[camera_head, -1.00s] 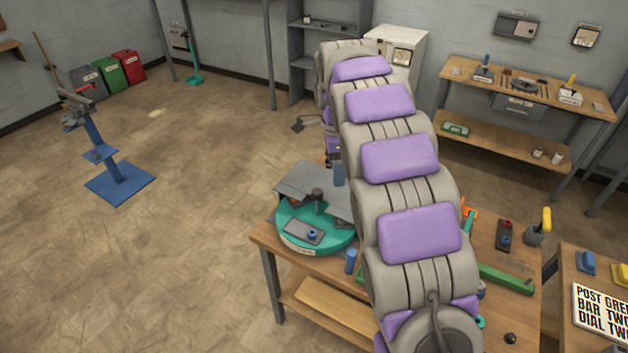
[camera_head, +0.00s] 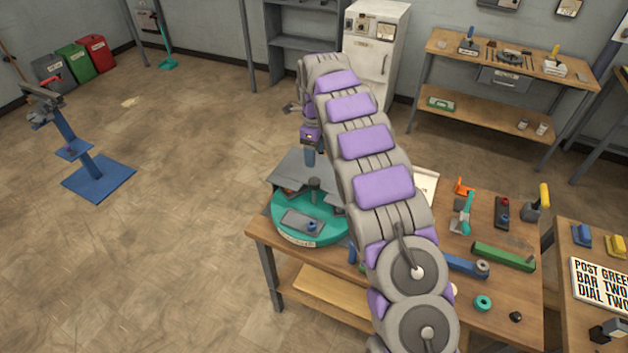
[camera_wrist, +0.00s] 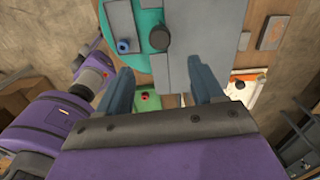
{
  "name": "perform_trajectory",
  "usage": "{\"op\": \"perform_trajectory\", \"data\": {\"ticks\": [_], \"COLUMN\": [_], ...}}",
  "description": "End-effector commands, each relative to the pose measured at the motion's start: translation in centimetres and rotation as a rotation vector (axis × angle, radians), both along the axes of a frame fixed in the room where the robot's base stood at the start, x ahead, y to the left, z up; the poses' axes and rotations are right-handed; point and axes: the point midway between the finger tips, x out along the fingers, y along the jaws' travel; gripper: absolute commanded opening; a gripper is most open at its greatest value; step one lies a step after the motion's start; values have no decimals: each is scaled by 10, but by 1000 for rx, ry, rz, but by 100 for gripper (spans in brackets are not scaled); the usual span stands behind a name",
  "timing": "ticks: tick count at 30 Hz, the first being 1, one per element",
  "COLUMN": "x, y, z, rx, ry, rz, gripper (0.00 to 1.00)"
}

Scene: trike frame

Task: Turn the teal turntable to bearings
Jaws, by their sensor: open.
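The teal turntable (camera_head: 318,236) sits on the left end of the near workbench. It carries grey plates, a dark upright knob (camera_head: 314,190) and a small grey block with a blue knob (camera_head: 311,226). The turntable (camera_wrist: 152,16) also shows at the top of the wrist view, with its dark knob (camera_wrist: 160,37) just beyond the jaws. My gripper (camera_wrist: 165,84) is open with its two blue-grey fingers apart, and nothing is held. In the head view my gripper (camera_head: 310,157) is above the turntable's far side. My arm hides the turntable's right part.
The near workbench (camera_head: 400,310) also holds a green bar (camera_head: 503,257), a teal ring (camera_head: 483,302) and a yellow-handled tool (camera_head: 544,198). A blue stand (camera_head: 98,178) is at the left. Open floor lies between the stand and the bench.

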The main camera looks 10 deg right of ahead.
Motion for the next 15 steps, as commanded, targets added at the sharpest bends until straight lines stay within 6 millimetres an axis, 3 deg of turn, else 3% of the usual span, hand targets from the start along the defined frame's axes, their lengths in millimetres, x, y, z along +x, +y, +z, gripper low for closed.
{"op": "perform_trajectory", "data": {"ticks": [1,15], "x": [-1,-1], "y": [-1,0], "z": [-13,-98], "rx": [-2,-2], "ry": [3,0], "rz": [-1,0], "gripper": [67,67]}}
